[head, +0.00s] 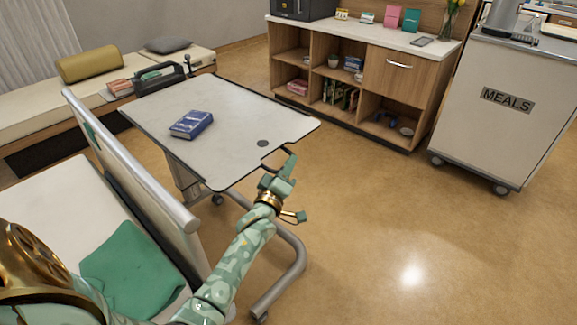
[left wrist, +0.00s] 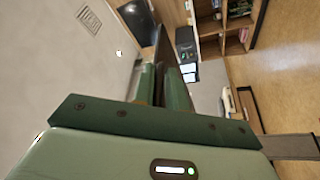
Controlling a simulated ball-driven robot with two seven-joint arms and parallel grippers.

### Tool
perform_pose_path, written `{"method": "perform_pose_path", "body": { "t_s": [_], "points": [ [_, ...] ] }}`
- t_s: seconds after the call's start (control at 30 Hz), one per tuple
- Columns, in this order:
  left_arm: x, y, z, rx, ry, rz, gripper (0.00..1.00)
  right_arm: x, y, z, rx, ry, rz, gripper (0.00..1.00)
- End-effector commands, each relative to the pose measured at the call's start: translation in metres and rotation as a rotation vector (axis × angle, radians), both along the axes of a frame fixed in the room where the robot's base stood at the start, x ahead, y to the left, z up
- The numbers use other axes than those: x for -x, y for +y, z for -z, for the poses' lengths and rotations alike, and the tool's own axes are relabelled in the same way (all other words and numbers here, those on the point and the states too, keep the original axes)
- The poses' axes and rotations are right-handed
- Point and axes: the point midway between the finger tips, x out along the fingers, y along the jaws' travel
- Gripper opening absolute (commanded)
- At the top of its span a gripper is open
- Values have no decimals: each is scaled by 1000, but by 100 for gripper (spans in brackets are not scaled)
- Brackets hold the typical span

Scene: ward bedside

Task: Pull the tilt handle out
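The overbed table (head: 230,120) stands in the middle of the head view with its pale top close to level. A dark loop-shaped handle (head: 270,155) shows at its near right edge, partly hidden by my left gripper (head: 288,167). My left gripper is right beside this loop; I cannot tell whether they touch. In the left wrist view its two green fingers (left wrist: 164,88) stand apart with a narrow dark gap between them. I cannot make out the handle clearly there. My right gripper is not in view.
A blue book (head: 191,124) and a dark round disc (head: 263,143) lie on the tabletop. The bed with its rail (head: 130,160) is at the left. A wooden shelf unit (head: 395,85) and a meals cart (head: 490,120) stand behind. The floor at right is clear.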

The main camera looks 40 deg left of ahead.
Motion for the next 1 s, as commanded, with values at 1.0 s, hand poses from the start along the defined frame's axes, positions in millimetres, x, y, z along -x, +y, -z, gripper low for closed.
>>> {"method": "perform_pose_path", "body": {
  "t_s": [1.0],
  "points": [
    [6, -31, -1, 0, -2, 0, 33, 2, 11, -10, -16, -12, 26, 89]
  ]
}}
